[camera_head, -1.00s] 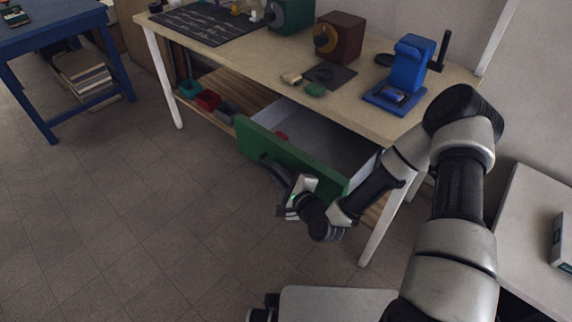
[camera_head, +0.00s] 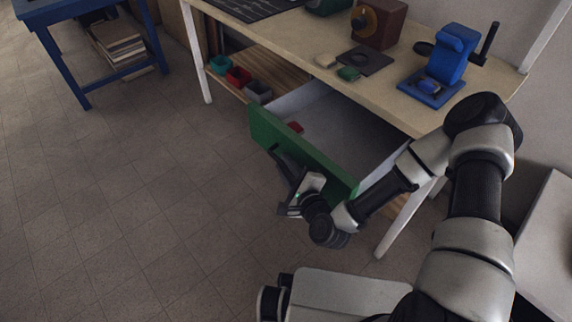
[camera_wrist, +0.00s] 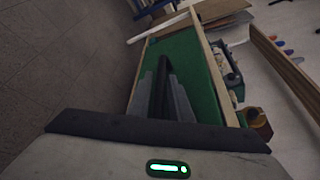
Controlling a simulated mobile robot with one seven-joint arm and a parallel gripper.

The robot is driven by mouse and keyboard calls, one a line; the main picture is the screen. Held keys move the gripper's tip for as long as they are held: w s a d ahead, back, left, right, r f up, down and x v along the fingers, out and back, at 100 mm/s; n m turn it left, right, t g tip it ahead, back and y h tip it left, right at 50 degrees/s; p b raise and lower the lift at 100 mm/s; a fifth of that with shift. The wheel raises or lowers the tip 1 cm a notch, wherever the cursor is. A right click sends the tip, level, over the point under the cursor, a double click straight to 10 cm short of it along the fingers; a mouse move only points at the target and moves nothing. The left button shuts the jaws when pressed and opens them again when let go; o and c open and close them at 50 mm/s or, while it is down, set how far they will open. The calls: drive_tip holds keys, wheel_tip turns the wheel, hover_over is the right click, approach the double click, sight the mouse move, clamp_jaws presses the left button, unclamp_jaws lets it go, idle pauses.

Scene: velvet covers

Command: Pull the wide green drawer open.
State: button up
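The wide green drawer (camera_head: 318,160) stands pulled out from under the wooden table, and its pale grey inside shows. A small red object (camera_head: 295,127) lies inside it. Its dark bar handle (camera_head: 279,158) runs along the green front. My gripper (camera_head: 291,188) is at the handle, in front of the drawer. In the wrist view, the fingers of my gripper (camera_wrist: 164,100) lie on both sides of the dark handle (camera_wrist: 161,78), against the green front (camera_wrist: 195,85). The fingers partly hide the handle.
The table (camera_head: 300,40) carries a brown box, a blue device (camera_head: 440,70) and a dark mat. A shelf beside the drawer holds small bins (camera_head: 238,76). A white table leg (camera_head: 395,228) is close to my arm.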

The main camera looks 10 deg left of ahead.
drive_tip(key=p+v, duration=0.6)
drive_tip(key=v, duration=1.1)
drive_tip(key=shift+s, duration=0.15)
drive_tip(key=shift+d, duration=0.1)
